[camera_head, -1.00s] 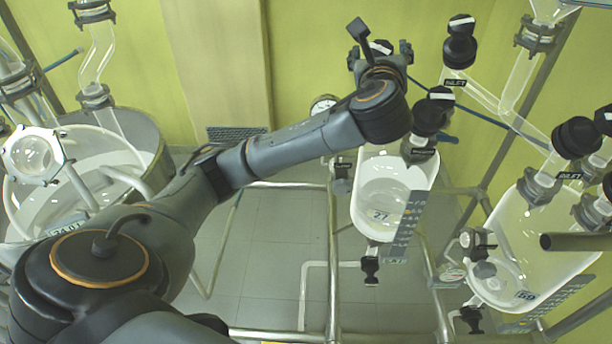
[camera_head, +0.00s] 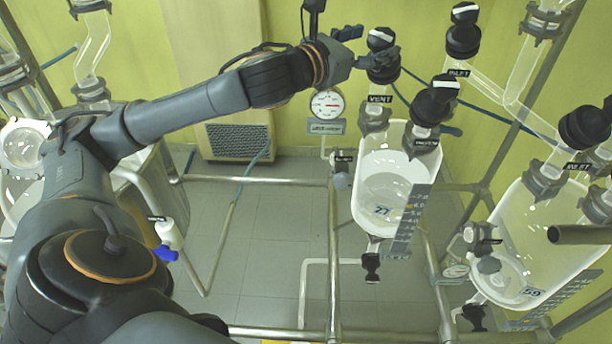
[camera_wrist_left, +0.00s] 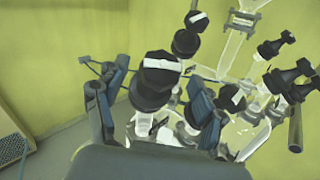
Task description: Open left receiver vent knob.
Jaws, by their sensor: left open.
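The left receiver vent knob (camera_head: 382,41) is black with a white stripe on top. It stands above the VENT label on the left glass receiver (camera_head: 366,190). My left gripper (camera_head: 366,50) is at the left side of this knob, one finger behind it and one in front of its lower part. In the left wrist view the knob (camera_wrist_left: 154,82) shows between the two spread fingers of the gripper (camera_wrist_left: 157,82). The gripper is open; I cannot tell whether a finger touches the knob. My right gripper is not in view.
Another black knob (camera_head: 436,100) stands close on the right of the vent knob, and an inlet knob (camera_head: 463,30) is behind it. A round gauge (camera_head: 327,104) hangs below my left wrist. A second receiver (camera_head: 525,250) is at the right. Metal frame rails cross below.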

